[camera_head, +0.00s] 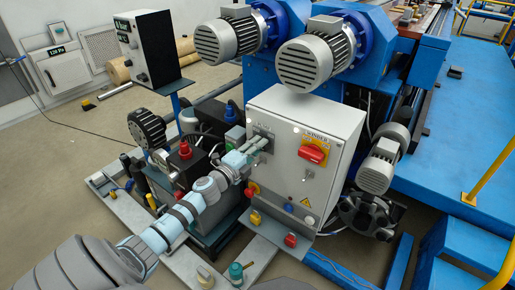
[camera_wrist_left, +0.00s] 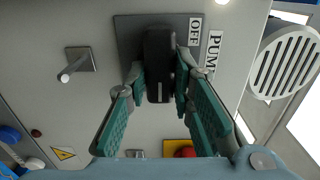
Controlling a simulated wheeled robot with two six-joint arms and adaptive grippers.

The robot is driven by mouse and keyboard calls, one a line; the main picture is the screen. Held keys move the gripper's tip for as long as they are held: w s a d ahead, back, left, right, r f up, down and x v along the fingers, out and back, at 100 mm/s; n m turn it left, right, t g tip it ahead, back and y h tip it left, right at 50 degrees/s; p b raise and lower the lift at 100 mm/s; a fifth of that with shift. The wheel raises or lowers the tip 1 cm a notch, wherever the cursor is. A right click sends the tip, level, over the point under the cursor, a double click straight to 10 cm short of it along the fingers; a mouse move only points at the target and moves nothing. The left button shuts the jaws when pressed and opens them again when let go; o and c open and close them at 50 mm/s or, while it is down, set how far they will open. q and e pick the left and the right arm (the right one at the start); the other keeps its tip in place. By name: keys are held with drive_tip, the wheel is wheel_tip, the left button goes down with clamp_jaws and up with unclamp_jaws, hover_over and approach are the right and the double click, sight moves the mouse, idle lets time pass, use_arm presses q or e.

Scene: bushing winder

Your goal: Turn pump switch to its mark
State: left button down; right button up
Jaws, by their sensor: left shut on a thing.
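The pump switch (camera_wrist_left: 158,60) is a black knob on a dark square plate (camera_wrist_left: 128,32) on the grey control cabinet (camera_head: 335,125). In the left wrist view its long side runs up and down the picture. The labels OFF (camera_wrist_left: 195,32) and PUMP (camera_wrist_left: 213,50) are beside it. My left gripper (camera_wrist_left: 160,84) is shut on the knob, with a green-padded finger on each side. In the head view my left gripper (camera_head: 258,143) is at the cabinet's upper left and hides most of the switch. My right gripper is not in view.
A red WINDER switch (camera_head: 312,153) on a yellow plate is right of the pump switch. A small metal lever (camera_wrist_left: 77,65) is on the same panel. A red button (camera_head: 250,190) is lower down.

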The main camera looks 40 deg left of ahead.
use_arm(q)
drive_tip(key=shift+f, duration=0.1)
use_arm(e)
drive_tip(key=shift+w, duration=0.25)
use_arm(q)
drive_tip(key=c, duration=1.4)
unclamp_jaws()
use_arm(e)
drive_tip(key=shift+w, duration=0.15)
